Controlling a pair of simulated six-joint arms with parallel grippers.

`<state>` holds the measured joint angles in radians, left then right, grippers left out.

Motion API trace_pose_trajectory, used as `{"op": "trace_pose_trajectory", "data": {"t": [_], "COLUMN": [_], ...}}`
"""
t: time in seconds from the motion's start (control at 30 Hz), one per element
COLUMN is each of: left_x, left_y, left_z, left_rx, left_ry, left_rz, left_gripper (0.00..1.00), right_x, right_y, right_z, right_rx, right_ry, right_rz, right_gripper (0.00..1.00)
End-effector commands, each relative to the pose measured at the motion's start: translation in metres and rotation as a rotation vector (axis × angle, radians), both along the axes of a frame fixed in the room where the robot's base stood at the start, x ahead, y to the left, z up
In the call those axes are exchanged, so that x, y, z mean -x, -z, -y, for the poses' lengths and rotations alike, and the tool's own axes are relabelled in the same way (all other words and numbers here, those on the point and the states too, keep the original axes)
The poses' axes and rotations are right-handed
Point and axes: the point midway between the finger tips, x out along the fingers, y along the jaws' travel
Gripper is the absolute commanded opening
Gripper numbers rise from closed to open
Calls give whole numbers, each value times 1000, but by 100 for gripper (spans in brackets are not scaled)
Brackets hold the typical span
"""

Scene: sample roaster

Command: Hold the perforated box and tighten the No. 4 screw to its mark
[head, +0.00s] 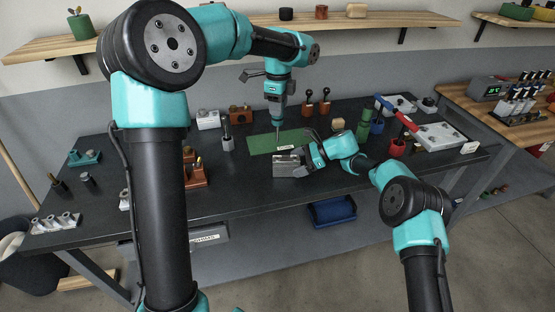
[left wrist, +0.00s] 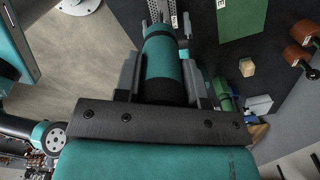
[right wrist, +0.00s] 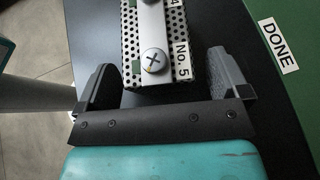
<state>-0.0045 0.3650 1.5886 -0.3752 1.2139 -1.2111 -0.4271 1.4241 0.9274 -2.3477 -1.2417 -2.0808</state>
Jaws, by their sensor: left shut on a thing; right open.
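The perforated box (head: 286,167) sits on the dark bench in front of the green mat. In the right wrist view the box (right wrist: 132,72) has a white top strip, a cross-head screw (right wrist: 154,60) and the label "No. 5" (right wrist: 182,58). A "4" is cut off at the top edge; the No. 4 screw is out of sight there. My right gripper (head: 303,158) is open at the box's right end, fingers apart, not visibly clamping. My left gripper (head: 277,88) is shut on a teal and black screwdriver (left wrist: 165,62), which points down above the mat's front area.
The green mat (head: 262,143) bears a "DONE" label (right wrist: 279,45). Orange-brown blocks (head: 196,174) stand left, a small wooden block (head: 338,125) and red cup (head: 397,148) right. A blue bin (head: 332,209) is below the bench. The front of the bench is mostly clear.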

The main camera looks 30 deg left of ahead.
Motion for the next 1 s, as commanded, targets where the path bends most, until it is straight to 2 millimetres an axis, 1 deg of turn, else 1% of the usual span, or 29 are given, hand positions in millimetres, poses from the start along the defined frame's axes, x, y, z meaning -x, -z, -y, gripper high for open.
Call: {"op": "trace_pose_trajectory", "data": {"t": [0.4, 0.53, 0.7, 1.0], "left_x": [0, 0, 0, 0], "left_y": [0, 0, 0, 0], "left_z": [0, 0, 0, 0], "left_rx": [0, 0, 0, 0], "left_ry": [0, 0, 0, 0], "left_rz": [1, 0, 1, 1], "left_gripper": [0, 0, 0, 0], "right_x": [-38, -47, -53, -53], "right_y": [-35, -44, -50, -51], "right_z": [54, 68, 77, 78], "right_rx": [-1, -1, 0, 0], "right_ry": [3, 2, 0, 0], "right_rz": [1, 1, 0, -1], "right_gripper": [94, 94, 94, 94]}}
